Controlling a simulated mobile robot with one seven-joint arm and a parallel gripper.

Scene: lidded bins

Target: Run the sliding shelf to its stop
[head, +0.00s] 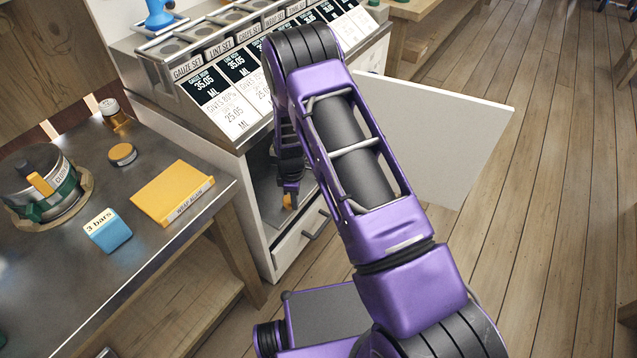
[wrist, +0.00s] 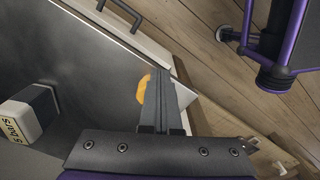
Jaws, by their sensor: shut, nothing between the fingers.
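The grey metal surface in the open cabinet looks like the sliding shelf (head: 267,206); it fills much of the left of the wrist view (wrist: 85,75). My gripper (head: 290,190) reaches down into the cabinet opening. In the wrist view its fingers (wrist: 160,75) are shut with nothing between them. A small orange piece (wrist: 142,89) shows right beside the fingertips, at the shelf's front edge; I cannot tell whether they touch. It also shows below the gripper in the head view (head: 287,201). My arm hides part of the opening.
A white door (head: 440,135) stands open at the right. A drawer handle (head: 316,225) is below the shelf. A labelled box (wrist: 30,115) stands on the grey surface. The left table (head: 130,245) holds a pot, a blue block and a yellow packet. Floor at right is clear.

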